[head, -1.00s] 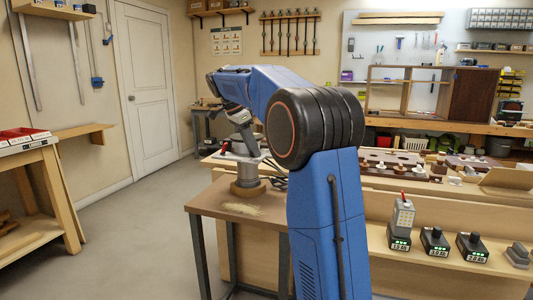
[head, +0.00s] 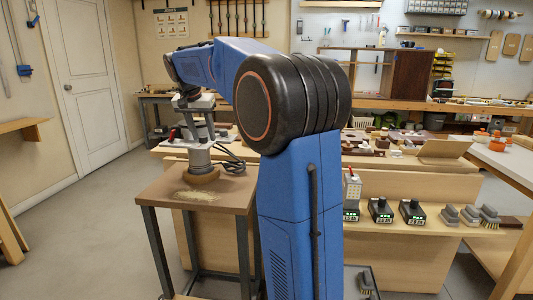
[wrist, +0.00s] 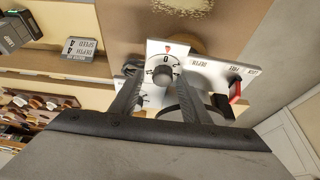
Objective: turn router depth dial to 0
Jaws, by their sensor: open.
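The router (head: 201,160) stands upright on a small brown-topped table. Its white dial plate (wrist: 154,47) shows in the wrist view, with a dark round dial (wrist: 162,74) at its middle. A 0 on the dial face is at the top, close under a red pointer mark. My gripper (wrist: 162,80) is open, with one finger on each side of the dial. I cannot tell whether the fingers touch it. In the head view my gripper is small and partly hidden above the router.
Sawdust (head: 196,196) lies on the table top. Several chargers stand on a wooden shelf (head: 430,232) at right.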

